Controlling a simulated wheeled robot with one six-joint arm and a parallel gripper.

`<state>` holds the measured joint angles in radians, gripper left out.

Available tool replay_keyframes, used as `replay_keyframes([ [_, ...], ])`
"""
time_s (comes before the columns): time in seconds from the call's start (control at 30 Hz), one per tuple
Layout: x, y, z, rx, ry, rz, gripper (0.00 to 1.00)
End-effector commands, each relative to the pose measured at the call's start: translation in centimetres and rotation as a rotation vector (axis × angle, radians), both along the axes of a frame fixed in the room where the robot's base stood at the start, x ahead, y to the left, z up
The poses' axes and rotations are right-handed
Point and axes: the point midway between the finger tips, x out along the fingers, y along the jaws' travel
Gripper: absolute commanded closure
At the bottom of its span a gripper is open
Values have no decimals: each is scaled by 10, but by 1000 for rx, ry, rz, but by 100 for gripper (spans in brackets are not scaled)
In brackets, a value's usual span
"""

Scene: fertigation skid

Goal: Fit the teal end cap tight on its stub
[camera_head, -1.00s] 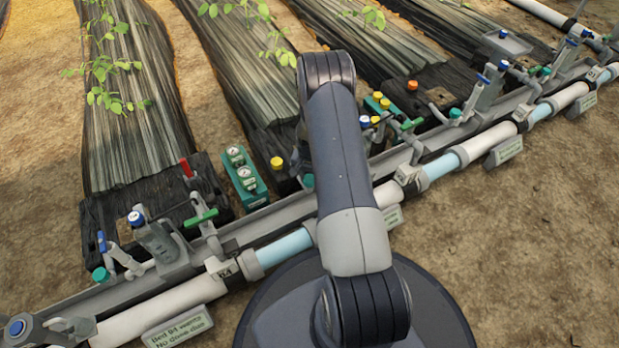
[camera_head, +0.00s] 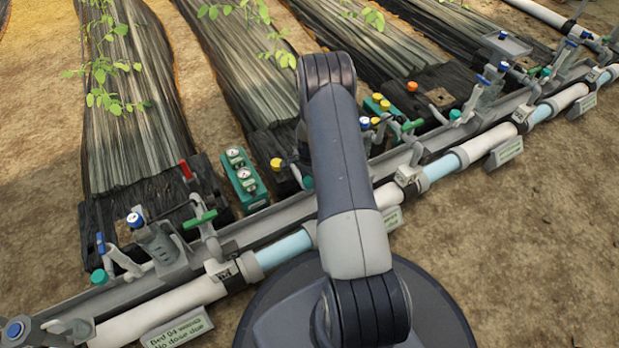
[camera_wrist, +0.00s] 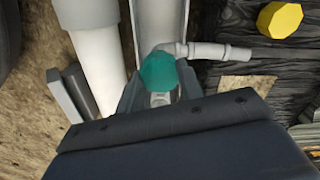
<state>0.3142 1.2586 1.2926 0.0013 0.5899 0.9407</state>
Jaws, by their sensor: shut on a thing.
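The teal end cap (camera_wrist: 160,71) is between the fingertips of my gripper (camera_wrist: 160,84) in the wrist view. My gripper is shut on it. The cap sits at the near end of a grey elbowed pipe (camera_wrist: 205,50) that runs off to the right. I cannot tell how far the cap is seated, since the stub under it is hidden. In the head view my arm hides the gripper. A bit of teal (camera_head: 308,182) shows at the arm's left edge, likely this cap.
A white pipe (camera_wrist: 97,60) and a grey channel (camera_wrist: 159,22) run beside my gripper. A yellow cap (camera_wrist: 280,19) is at the upper right. In the head view, a teal gauge block (camera_head: 244,180) and a green-handled valve (camera_head: 200,220) stand left of my arm. Other teal caps (camera_head: 99,276) sit along the line.

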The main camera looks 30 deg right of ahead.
Motion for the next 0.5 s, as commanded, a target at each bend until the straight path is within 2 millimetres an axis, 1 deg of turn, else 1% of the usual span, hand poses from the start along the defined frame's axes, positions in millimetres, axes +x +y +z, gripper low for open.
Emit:
replay_keyframes([
  [0.23, 0, 2, -1, 3, 1, -9, 90],
  [0.33, 0, 3, 0, 3, 1, -77, 90],
  [0.43, 0, 3, 0, 3, 1, -95, 90],
  [0.5, 0, 3, 0, 3, 1, -141, 90],
])
